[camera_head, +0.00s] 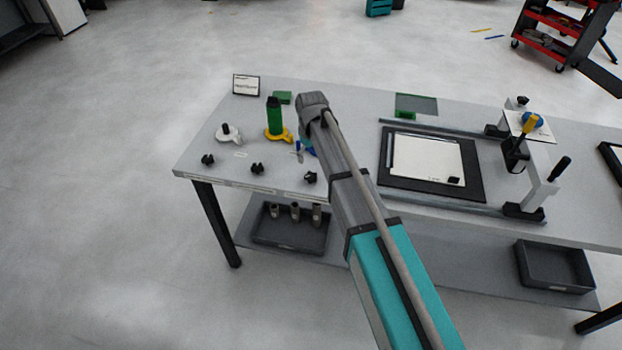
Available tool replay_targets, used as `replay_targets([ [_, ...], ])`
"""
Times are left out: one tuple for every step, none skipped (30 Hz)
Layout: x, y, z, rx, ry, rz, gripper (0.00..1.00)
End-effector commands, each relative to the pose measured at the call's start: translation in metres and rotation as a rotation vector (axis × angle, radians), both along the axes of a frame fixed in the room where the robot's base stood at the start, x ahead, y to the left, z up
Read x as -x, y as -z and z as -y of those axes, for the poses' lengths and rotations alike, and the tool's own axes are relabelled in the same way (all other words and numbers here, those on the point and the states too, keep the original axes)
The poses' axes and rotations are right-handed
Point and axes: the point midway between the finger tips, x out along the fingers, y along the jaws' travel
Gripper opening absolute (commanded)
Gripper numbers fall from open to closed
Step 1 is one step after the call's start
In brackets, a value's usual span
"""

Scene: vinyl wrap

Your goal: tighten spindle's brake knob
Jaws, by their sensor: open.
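Three spindles stand in a row on the left part of the table in the head view. One is a bare spindle with a pale base (230,134). One has a yellow base and carries an upright green roll (275,117). A blue-based one (307,147) is mostly hidden by my arm. Three black knobs lie along the front edge: a left knob (207,160), a middle knob (257,168) and a right knob (310,178). Which is the brake knob, I cannot tell. My arm reaches over the table, and its wrist hides my gripper.
A framed black board with a white sheet (425,158) lies between rails right of my arm. A press-like stand (540,185) is at the right. A small sign (246,85) stands at the back left. Grey bins (555,266) sit on the lower shelf.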

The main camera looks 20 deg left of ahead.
Motion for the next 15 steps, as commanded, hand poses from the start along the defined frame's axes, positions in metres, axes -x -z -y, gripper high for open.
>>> replay_targets([
  [0.000,0.008,0.000,0.000,0.000,0.000,0.97],
  [0.000,0.010,0.000,0.000,0.000,0.000,0.97],
  [0.000,0.013,0.000,0.000,0.000,0.000,0.97],
  [0.000,0.016,0.000,0.000,0.000,0.000,0.97],
  [0.000,0.018,0.000,0.000,0.000,0.000,0.97],
  [0.000,0.021,0.000,0.000,0.000,0.000,0.97],
  [0.000,0.023,0.000,0.000,0.000,0.000,0.97],
  [0.000,0.025,0.000,0.000,0.000,0.000,0.97],
  [0.000,0.029,0.000,0.000,0.000,0.000,0.97],
  [0.000,0.031,0.000,0.000,0.000,0.000,0.97],
  [0.000,0.033,0.000,0.000,0.000,0.000,0.97],
  [0.000,0.036,0.000,0.000,0.000,0.000,0.97],
  [0.000,0.038,0.000,0.000,0.000,0.000,0.97],
  [0.000,0.041,0.000,0.000,0.000,0.000,0.97],
  [0.000,0.044,0.000,0.000,0.000,0.000,0.97],
])
